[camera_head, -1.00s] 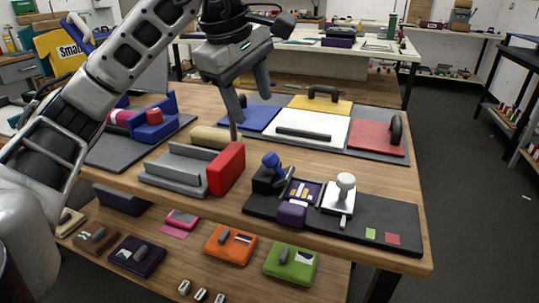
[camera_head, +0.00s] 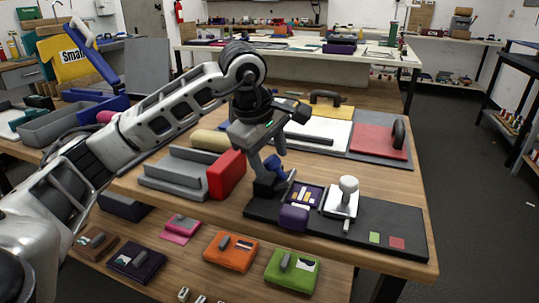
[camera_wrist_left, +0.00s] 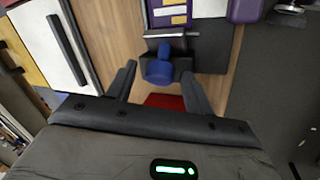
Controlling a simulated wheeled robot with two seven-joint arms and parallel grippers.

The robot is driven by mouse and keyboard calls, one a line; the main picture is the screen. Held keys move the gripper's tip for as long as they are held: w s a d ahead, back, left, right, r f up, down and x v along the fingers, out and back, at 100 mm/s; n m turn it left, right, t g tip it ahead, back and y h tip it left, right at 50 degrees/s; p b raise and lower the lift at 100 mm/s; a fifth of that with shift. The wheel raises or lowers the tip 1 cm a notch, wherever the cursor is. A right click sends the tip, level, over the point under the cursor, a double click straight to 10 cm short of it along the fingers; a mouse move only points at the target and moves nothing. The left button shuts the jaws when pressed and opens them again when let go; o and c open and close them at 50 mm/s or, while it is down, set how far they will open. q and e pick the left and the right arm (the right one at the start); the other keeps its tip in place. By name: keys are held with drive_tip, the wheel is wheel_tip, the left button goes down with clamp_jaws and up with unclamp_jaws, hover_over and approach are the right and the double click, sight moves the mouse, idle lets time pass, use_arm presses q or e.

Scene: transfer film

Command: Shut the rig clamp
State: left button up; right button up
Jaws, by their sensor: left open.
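The rig clamp is a black block (camera_head: 264,187) with a blue handle (camera_head: 275,168) at the left end of the black rig board (camera_head: 345,236). The handle stands up at a tilt. My left gripper (camera_head: 268,158) is open, just above and behind the clamp, and partly covers it. In the left wrist view, the blue handle (camera_wrist_left: 158,72) lies between and slightly beyond the two open fingertips (camera_wrist_left: 160,80), with nothing gripped. Whether a finger touches it I cannot tell. My right gripper is not in view.
Colored panels lie behind. The lower shelf holds colored boxes.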

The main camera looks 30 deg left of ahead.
use_arm(q)
drive_tip(key=c, duration=1)
drive_tip(key=shift+o, duration=0.2)
drive_tip(key=shift+r, duration=0.1)
